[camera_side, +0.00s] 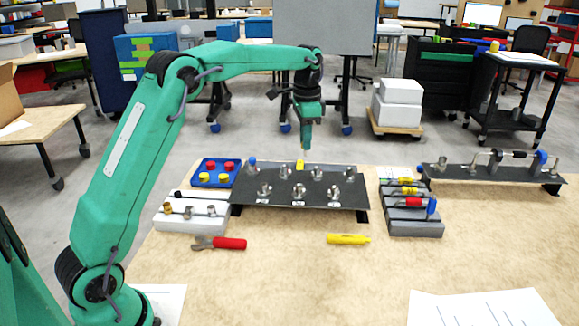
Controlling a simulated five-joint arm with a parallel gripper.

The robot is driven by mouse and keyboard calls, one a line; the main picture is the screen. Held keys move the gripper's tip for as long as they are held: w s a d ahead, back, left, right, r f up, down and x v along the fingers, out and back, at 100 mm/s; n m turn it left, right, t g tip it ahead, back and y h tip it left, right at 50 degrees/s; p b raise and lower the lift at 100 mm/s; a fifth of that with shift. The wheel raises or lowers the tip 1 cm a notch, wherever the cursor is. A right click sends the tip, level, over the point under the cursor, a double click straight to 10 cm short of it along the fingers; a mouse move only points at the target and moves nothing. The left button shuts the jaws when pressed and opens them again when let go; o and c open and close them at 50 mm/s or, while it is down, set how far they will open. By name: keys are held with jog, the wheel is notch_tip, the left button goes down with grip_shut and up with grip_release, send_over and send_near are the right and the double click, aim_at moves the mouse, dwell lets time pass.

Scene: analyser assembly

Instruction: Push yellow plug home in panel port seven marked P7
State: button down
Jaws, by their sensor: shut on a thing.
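The dark panel (240,203) stands on the table in the middle of the side view, with several metal ports on it in two rows. Small white labels lie along its front edge, too small to read, so I cannot tell which is P7. My gripper (307,146) points down above the panel's back edge and is shut. A small yellow piece, which looks like the yellow plug (299,165), shows just below the fingertips. Its contact with the fingers is too small to make out. It is well behind the front row of ports.
A blue tray (222,185) with red, yellow and white caps and a white block (185,221) with metal fittings stand left. A red-handled tool (229,243) and a yellow tool (348,239) lie in front. A grey rack (415,229) stands right. The front table is mostly clear.

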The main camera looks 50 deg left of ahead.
dwell(0.6)
jog(key=s+a+f, duration=0.3)
jog(key=s+a, duration=0.5)
jog(key=shift+s, duration=0.2)
jog(key=shift+f, duration=0.3)
jog(key=shift+f, duration=2.4)
jog(key=shift+f, duration=1.25)
dwell(0.4)
jog(key=c, duration=1.2)
grip_release()
jog(key=shift+c, duration=0.2)
